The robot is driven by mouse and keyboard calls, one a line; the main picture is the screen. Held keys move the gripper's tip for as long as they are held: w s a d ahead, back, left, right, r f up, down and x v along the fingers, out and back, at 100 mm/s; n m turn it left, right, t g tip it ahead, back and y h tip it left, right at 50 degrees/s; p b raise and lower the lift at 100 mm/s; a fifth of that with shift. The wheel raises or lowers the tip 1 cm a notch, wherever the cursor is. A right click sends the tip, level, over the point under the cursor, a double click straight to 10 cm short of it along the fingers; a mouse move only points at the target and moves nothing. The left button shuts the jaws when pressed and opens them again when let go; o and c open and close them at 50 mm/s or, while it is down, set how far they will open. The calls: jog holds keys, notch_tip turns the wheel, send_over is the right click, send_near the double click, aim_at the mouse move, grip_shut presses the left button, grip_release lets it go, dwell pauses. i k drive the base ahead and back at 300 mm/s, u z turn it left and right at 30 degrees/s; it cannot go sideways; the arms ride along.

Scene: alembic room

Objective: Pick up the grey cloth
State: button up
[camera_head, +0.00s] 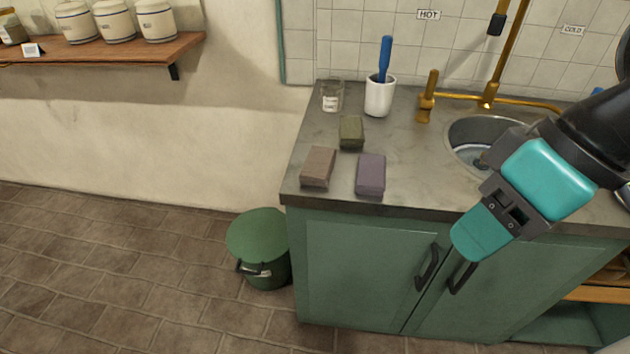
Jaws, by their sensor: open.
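Three small block-shaped items, possibly folded cloths, lie on the counter left of the sink. One is olive green (351,132), one brownish (318,167) and one dull purple-grey (370,174). None is plainly grey; I cannot tell for certain which is the grey cloth. The purple-grey one lies near the front edge, right of the brownish one; the olive one is behind them. My gripper (478,236) is open and empty, in front of the sink and to the right of all three. Only one teal finger shows clearly.
A grey counter (420,170) holds a white cup (380,97) with a blue-handled brush, a glass jar (332,96), a brass tap (428,100) and a sink (466,152). A green lidded bin (258,236) stands on the floor left of the cabinet (362,260).

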aim_at(317, 171)
jog(key=u, duration=1.15)
jog(key=i, duration=0.45)
jog(key=u, duration=0.35)
